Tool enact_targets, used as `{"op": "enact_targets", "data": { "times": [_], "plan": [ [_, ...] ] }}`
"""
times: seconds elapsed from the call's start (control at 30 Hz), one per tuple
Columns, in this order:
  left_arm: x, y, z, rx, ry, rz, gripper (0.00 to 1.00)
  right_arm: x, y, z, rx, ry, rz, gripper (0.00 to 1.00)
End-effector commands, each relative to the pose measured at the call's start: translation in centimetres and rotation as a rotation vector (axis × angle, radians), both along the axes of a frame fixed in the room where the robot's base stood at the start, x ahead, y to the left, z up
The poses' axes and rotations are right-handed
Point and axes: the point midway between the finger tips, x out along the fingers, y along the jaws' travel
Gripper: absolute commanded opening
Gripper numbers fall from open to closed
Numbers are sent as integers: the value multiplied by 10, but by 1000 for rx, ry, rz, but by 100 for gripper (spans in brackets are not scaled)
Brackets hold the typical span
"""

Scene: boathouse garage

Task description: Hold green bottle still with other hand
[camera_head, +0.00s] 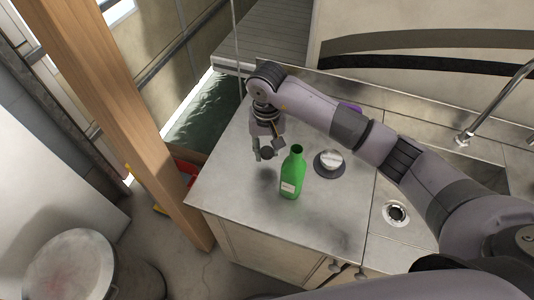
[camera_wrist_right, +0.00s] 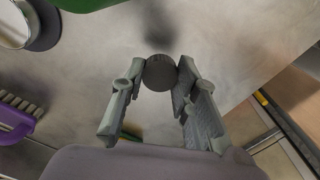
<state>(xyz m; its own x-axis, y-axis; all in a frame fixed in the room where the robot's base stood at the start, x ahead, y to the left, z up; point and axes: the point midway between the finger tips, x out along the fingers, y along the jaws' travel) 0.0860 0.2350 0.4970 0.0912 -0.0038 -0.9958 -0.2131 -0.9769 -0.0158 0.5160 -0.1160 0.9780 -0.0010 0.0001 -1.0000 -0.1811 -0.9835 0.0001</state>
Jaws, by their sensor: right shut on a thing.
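The green bottle (camera_head: 292,175) stands upright on the metal counter, with a pale label low on its side and an open dark mouth. In the right wrist view only a green part of it (camera_wrist_right: 85,4) shows at the top edge. My right gripper (camera_head: 266,153) is just left of the bottle's upper part, apart from it. It is shut on a dark round cap (camera_wrist_right: 160,73), held between the fingertips. My left gripper is not in view, and no hand shows on the bottle.
A dark round base with a pale metallic piece (camera_head: 330,159) sits right of the bottle. A purple brush (camera_wrist_right: 14,118) lies behind my right arm. A sink drain (camera_head: 396,212) and faucet (camera_head: 464,138) are at the right. The counter's front left is clear; a wooden post (camera_head: 130,110) stands beyond its left edge.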

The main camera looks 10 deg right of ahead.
Motion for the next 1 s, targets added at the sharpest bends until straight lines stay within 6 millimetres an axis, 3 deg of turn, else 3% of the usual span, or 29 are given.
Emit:
{"op": "enact_targets", "data": {
  "times": [0.33,0.77,0.8,1.0],
  "plan": [
    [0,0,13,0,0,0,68,-1,0,-42,1,3,0,0],
    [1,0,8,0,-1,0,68,0,0,-50,-1,-1,1,0],
    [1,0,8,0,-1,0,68,0,0,-50,0,-1,1,28],
    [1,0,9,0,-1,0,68,0,0,-49,0,0,1,42]
  ]
}}
